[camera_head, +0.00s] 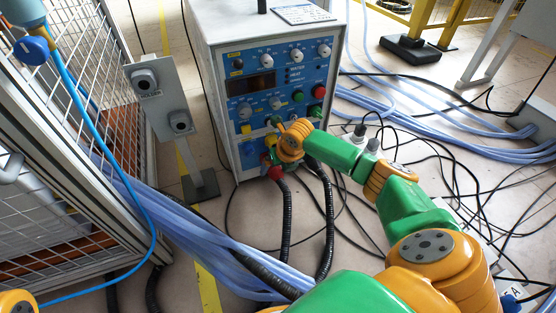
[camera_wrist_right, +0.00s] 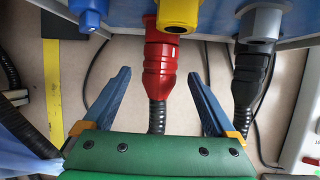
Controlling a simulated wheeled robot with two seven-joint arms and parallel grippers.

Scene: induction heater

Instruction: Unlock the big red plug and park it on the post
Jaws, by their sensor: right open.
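The big red plug (camera_head: 276,173) sits low on the front of the blue-faced heater cabinet (camera_head: 230,140). In the right wrist view, the red plug (camera_wrist_right: 160,55) is upright at the panel, with a black ribbed cable below it. My right gripper (camera_wrist_right: 160,76) is open, one blue finger on each side of the plug's lower end, with gaps showing. In the head view, my right wrist hides its fingers. The grey post (camera_head: 165,110) stands left of the cabinet with two round dark holders on its plate. My left gripper is out of view.
A yellow socket (camera_wrist_right: 178,14) and a black plug (camera_wrist_right: 250,75) in a grey socket are close to the red plug. A mesh fence (camera_head: 60,190) stands at left. Black cables and blue hoses (camera_head: 225,250) cover much of the floor.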

